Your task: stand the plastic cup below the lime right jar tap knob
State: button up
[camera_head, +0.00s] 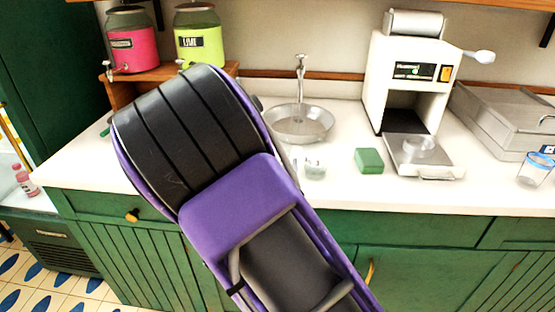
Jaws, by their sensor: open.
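A clear cup with a blue rim (536,170) stands upright at the counter's right end. A small clear vessel (315,169) stands near the sink; I cannot tell which of the two is the plastic cup. My gripper does not show; my purple and black arm covers the left middle of the view.
A round metal sink (299,123) with a faucet (300,75) is in mid counter. A green block (369,160) and a white machine (407,80) with a metal tray (418,160) stand to its right. A metal box (505,115) is further right. The front counter strip is mostly clear.

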jog(key=w, duration=0.4)
jog(key=shift+w, duration=0.25)
jog(key=shift+c, duration=0.3)
